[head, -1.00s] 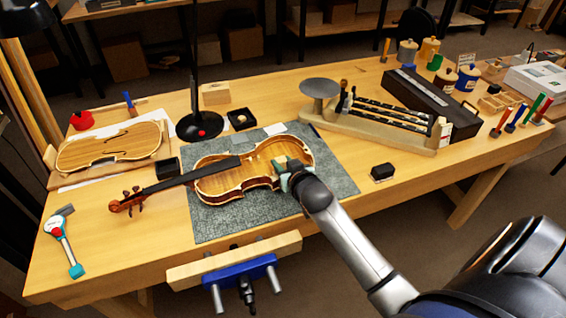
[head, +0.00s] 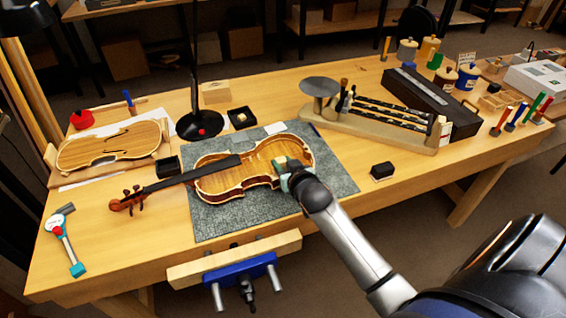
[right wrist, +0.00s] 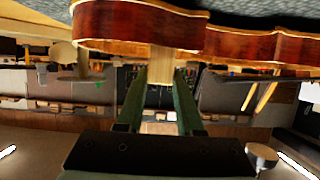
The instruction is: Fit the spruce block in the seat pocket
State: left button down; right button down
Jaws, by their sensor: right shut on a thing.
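The open violin body (head: 225,182) lies on a grey mat (head: 211,224), its neck to the left. My right gripper (head: 287,172) is at the right-hand part of the body, over its near edge. In the right wrist view, the right gripper (right wrist: 160,78) is shut on the pale spruce block (right wrist: 161,61). The block's far end reaches the violin's side (right wrist: 130,25), which also shows at the top of that view. Whether it touches or sits in the seat pocket cannot be told; the pocket cannot be made out. My left gripper is not in view.
A black lamp base (head: 200,124) and a small black box (head: 241,117) stand behind the violin. A small black block (head: 382,170) lies right of the mat. A vise (head: 240,271) juts from the front edge.

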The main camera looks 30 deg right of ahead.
jog(key=shift+f+b, duration=0.7)
jog(key=shift+f, duration=0.4)
jog(key=shift+c, duration=2.3)
grip_release()
jog(key=shift+s, duration=0.1)
jog(key=v, duration=1.2)
jog(key=shift+p, duration=0.4)
jog(key=shift+s+a+r, duration=0.1)
